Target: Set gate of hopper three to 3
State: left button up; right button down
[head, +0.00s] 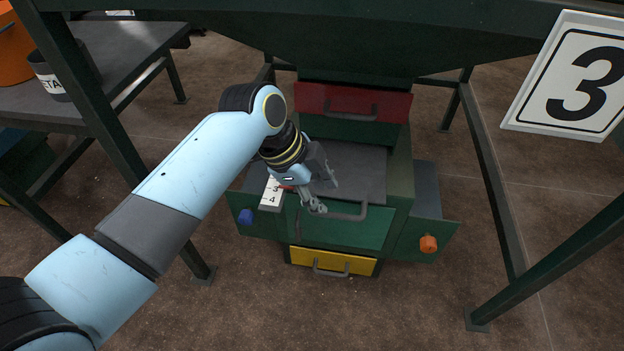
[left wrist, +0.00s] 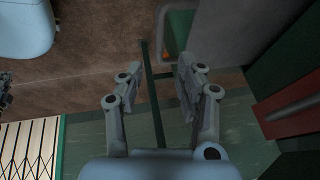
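Hopper three's gate is a grey slide plate (head: 350,165) with a green front (head: 345,232) and a grey bar handle (head: 350,216). A white scale (head: 272,194) at its left shows 3 and 4. A bit of red shows beside the 3, partly hidden by my gripper, so I cannot read the exact setting. My left gripper (head: 322,193) is open at the left end of the handle. My right gripper is out of view.
A red drawer front (head: 352,102) is behind the gate and a yellow one (head: 333,262) below. A blue knob (head: 245,217) and an orange knob (head: 428,243) flank it. Green frame legs stand both sides. A sign reading 3 (head: 575,85) hangs right; a table (head: 120,50) stands left.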

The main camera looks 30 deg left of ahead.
pick_arm(q)
jog(key=v, duration=0.4)
jog(key=shift+r, duration=0.1)
jog(key=shift+s, duration=0.1)
jog(key=s+a+f+n+g+y+p, duration=0.1)
jog(key=s+a+f+n+g, duration=0.15)
jog(key=s+f, duration=0.85)
jog(key=s+a+f+n+g+y+p, duration=0.1)
jog(key=s+a+f+n+g, duration=0.15)
jog(key=s+f, duration=0.85)
jog(key=s+a+f+n+y, duration=0.1)
jog(key=s+a+f+n, duration=0.1)
jog(key=s, duration=0.5)
jog(key=s+a+f+n+t+y, duration=0.1)
jog(key=s+a+f+n, duration=0.2)
jog(key=s, duration=0.4)
jog(key=s+a+f+n+t, duration=0.1)
jog(key=s+a+f+n, duration=0.1)
jog(key=s+f+n, duration=0.2)
jog(key=s+f+p, duration=0.1)
jog(key=s, duration=0.2)
jog(key=shift+s+a+n+y, duration=0.2)
jog(key=shift+a+n+y, duration=0.15)
jog(key=shift+n+y, duration=0.05)
